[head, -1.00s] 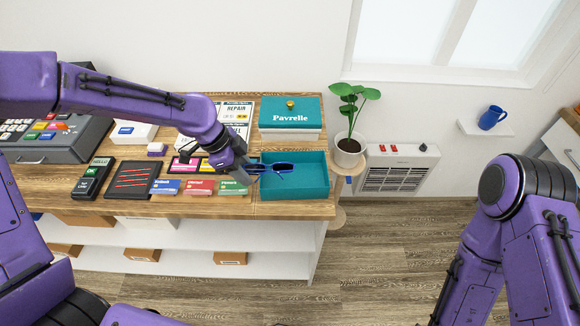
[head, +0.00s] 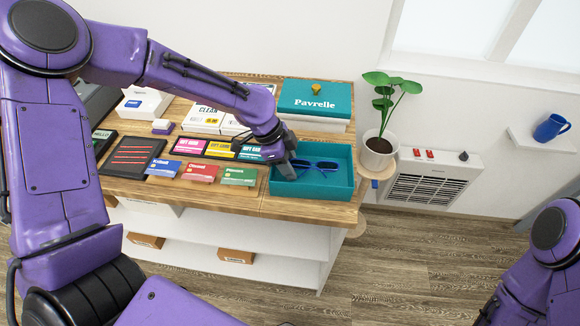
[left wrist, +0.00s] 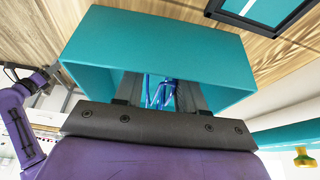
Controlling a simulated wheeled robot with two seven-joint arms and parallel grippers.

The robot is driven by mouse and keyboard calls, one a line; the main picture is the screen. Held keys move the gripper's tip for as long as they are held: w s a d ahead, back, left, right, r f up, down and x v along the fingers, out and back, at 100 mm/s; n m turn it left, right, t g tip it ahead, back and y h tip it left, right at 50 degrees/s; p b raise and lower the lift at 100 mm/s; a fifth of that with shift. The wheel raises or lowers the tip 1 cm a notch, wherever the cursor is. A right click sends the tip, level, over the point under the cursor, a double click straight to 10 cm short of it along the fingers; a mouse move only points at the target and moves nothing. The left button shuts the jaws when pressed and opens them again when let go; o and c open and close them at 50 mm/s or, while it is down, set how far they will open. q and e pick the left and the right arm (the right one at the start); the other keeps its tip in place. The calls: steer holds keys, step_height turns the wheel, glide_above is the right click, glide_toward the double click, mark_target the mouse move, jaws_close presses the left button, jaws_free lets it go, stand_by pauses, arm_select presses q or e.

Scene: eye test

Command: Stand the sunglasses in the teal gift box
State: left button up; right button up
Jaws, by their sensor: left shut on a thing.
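The blue sunglasses (head: 326,166) have dark lenses and appear within the outline of the open teal gift box (head: 312,192), near the counter's right end. My left gripper (head: 291,167) is shut on them, at the box's left part. In the left wrist view the blue frame (left wrist: 160,92) shows between the fingers (left wrist: 158,95), with the teal box wall (left wrist: 150,48) beyond. I cannot tell whether the sunglasses touch the box floor. My right arm shows at the lower right; its gripper is out of frame.
A teal-lidded box marked Pavrelle (head: 315,98), with a gold knob, stands right behind the open box. A potted plant (head: 378,152) stands just right of it. Gift cards (head: 239,177) and a dark tray (head: 131,157) lie to the left.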

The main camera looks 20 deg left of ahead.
arm_select(q)
steer(key=shift+s+f, duration=0.1)
steer(key=shift+f, duration=0.05)
steer(key=o, duration=1)
steer(key=v, duration=1.2)
